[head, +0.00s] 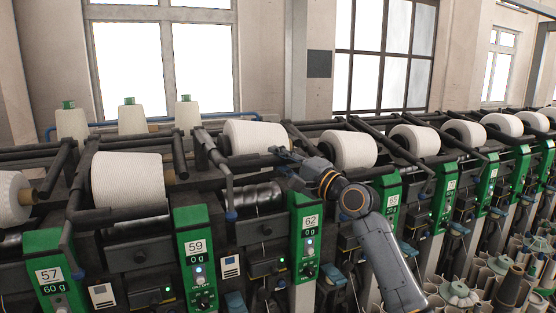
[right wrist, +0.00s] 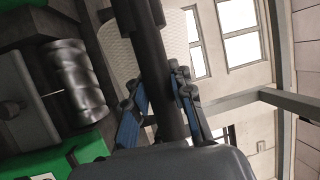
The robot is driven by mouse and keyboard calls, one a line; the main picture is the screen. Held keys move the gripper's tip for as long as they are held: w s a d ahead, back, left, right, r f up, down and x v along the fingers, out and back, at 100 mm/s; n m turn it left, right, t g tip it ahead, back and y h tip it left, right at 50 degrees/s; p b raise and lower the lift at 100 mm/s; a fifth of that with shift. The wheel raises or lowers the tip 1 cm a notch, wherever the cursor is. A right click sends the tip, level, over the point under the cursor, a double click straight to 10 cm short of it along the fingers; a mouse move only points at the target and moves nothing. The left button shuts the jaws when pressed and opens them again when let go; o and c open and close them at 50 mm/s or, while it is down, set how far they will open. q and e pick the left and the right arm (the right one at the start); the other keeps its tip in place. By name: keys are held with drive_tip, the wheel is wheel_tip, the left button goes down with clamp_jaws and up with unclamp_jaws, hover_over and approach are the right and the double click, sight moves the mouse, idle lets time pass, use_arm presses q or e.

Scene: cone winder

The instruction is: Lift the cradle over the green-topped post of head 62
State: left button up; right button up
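The dark cradle bar (head: 248,160) runs along the front of a white yarn cone (head: 256,137), up and left of that post. My right gripper (head: 277,153) is at the bar's right end, above the post. In the right wrist view the cradle bar (right wrist: 155,65) passes between the blue-sided fingers of my right gripper (right wrist: 160,90), which appear closed on it. The cone is partly hidden behind the bar. My left gripper is not in view.
A grooved metal drum (head: 256,195) lies below the cone. A neighbouring cone (head: 354,149) and dark bars are close behind my right arm. Spare cones (head: 130,118) stand at the back left.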

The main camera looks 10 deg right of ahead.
drive_tip(key=o, duration=0.3)
drive_tip(key=shift+s, duration=0.1)
drive_tip(key=shift+o, duration=0.5)
drive_tip(key=shift+s+d, duration=0.15)
drive_tip(key=v, duration=1.2)
